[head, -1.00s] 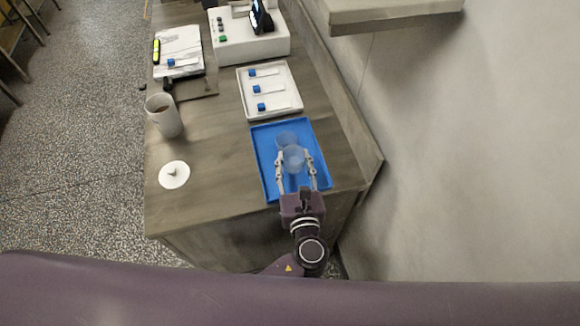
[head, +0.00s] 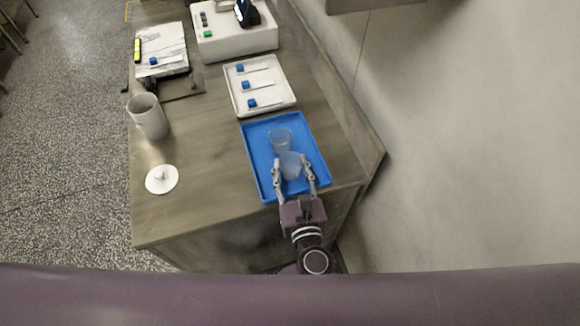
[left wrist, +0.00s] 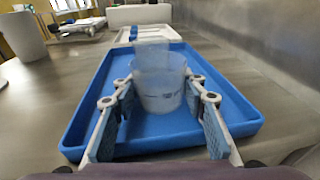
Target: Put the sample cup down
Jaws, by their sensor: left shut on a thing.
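A clear, frosted sample cup (head: 290,168) is between the fingers of my left gripper (head: 294,176), which is shut on it over the blue tray (head: 262,186). The held cup also shows in the left wrist view (left wrist: 159,88), upright, between both finger pads. Whether its base touches the tray floor I cannot tell. A second clear cup (head: 280,138) stands in the tray just behind it; in the left wrist view (left wrist: 152,48) the held cup partly hides it. My right gripper is not in view.
A white tray (head: 235,100) with several blue-capped items lies behind the blue tray. A wall borders the right side. The blue tray's front part is bare.

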